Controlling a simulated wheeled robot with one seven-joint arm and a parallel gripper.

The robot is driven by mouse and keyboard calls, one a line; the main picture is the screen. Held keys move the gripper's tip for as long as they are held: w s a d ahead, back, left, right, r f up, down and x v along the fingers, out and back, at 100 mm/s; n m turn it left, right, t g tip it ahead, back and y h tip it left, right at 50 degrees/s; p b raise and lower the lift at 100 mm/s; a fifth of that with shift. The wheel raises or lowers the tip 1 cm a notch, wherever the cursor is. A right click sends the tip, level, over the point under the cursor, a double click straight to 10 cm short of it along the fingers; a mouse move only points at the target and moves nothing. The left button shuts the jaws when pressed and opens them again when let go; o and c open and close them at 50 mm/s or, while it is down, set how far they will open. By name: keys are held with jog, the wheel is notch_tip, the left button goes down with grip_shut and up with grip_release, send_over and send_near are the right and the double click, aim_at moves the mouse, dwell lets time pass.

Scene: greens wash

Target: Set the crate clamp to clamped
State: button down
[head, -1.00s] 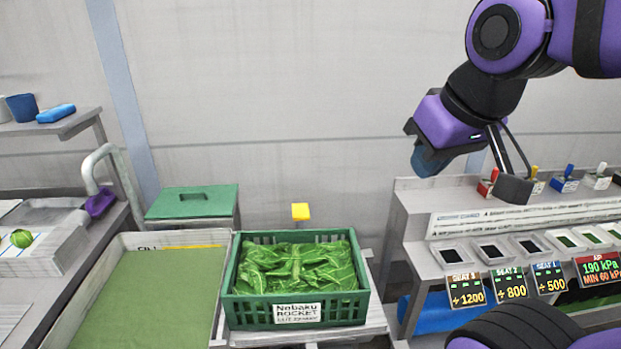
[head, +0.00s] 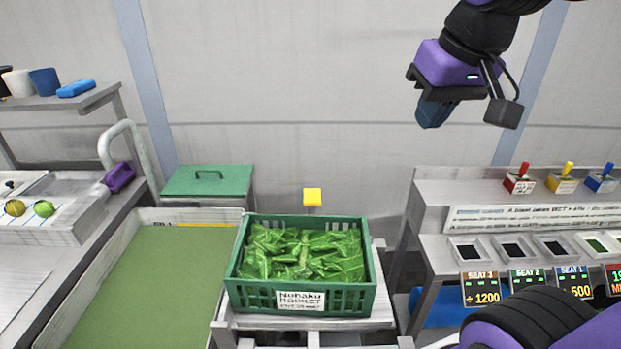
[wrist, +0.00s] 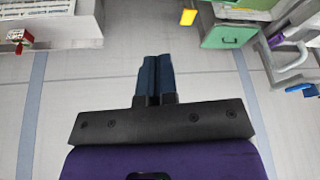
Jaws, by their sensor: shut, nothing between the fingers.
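The green crate (head: 245,296) stands on a pale stand and holds shiny green bags. Its label reads "Nohaku ROCKET". A yellow block (head: 312,197) stands up just behind the crate's back edge, apparently the clamp's handle; its lower part is hidden by the crate. The yellow block also shows at the top of the wrist view (wrist: 188,17). My gripper (head: 434,114) is up in the air to the right of the crate and above it, well apart from the yellow block. In the wrist view its blue fingers (wrist: 157,60) are together and empty.
A console (head: 480,210) at right carries red, yellow and blue levers and several lit displays. A green lidded bin (head: 208,182) stands behind a green-floored tray (head: 160,265) left of the crate. A shelf (head: 75,100) holds cups at far left. The air above the crate is clear.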

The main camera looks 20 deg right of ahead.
jog(key=w+a+f+m+g, duration=0.1)
jog(key=w+g, duration=0.1)
jog(key=w, duration=0.9)
jog(key=w+a+f+m+g, duration=0.1)
jog(key=w+f+g, duration=0.1)
jog(key=w, duration=0.9)
jog(key=w+a+f+m+g+y, duration=0.1)
jog(key=w+f+g, duration=0.3)
jog(key=w+f, duration=1.3)
jog(key=shift+w+a+f, duration=0.3)
jog(key=shift+w+a, duration=0.15)
jog(key=shift+a, duration=0.2)
